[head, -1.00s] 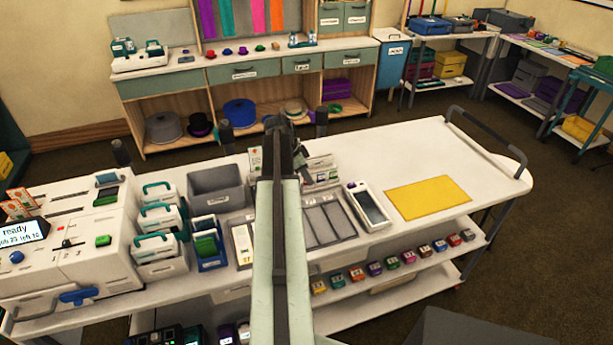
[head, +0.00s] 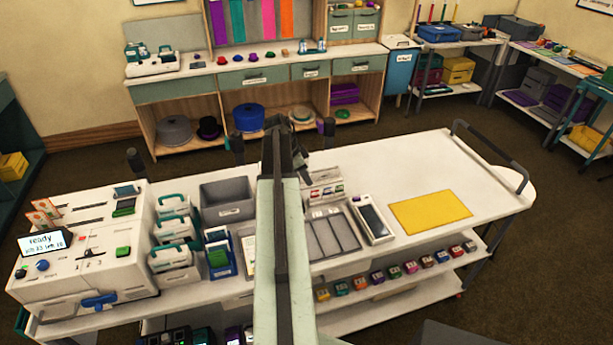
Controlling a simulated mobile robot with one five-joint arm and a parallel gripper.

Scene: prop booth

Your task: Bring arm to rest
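My arm rises from the bottom centre of the head view as a pale green link with a dark strip along it. It ends in a dark joint above the white trolley (head: 412,163). Past that joint the arm is foreshortened and mostly hidden behind its own link. I cannot make out any gripper fingers, so whether the gripper is open or holds something does not show.
The trolley carries a white machine (head: 85,260) with a lit "ready" screen, a grey bin (head: 228,200), a grey divided tray (head: 327,236), a handheld device (head: 373,218) and a bare yellow mat (head: 430,211). A shelf unit (head: 175,92) stands behind. Dark floor lies right.

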